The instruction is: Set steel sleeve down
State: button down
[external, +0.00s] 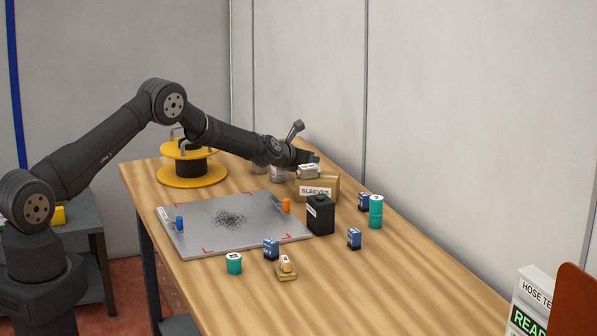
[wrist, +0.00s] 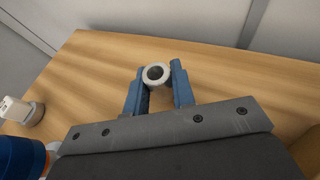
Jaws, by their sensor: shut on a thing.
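The steel sleeve (wrist: 158,74) shows in the wrist view as a pale grey ring with a dark hole. It sits between the blue fingers of my gripper (wrist: 158,86), which are shut on it. In the external view my gripper (external: 314,160) is at the far side of the table, just behind and above the cardboard box marked SLEEVES (external: 318,190). A pale labelled cylinder, apparently the sleeve (external: 308,171), shows at the fingers, overlapping the box's top edge. I cannot tell how high it is above the wood or whether it touches anything.
A black container (external: 320,215) stands in front of the box. A metal plate (external: 190,238) lies left, a yellow spool (external: 190,178) behind it. Blue and teal containers (external: 375,212) stand right. Bare wood (wrist: 230,75) surrounds the sleeve.

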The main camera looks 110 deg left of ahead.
jog(key=shift+d+f, duration=0.2)
jog(key=shift+f, duration=0.35)
jog(key=c, duration=1.2)
grip_release()
jog(key=shift+d+f, duration=0.1)
jog(key=shift+f, duration=0.2)
jog(key=shift+r, duration=0.7)
jog(key=v, duration=1.2)
jog(key=shift+a+r, duration=0.25)
jog(key=shift+r, duration=0.15)
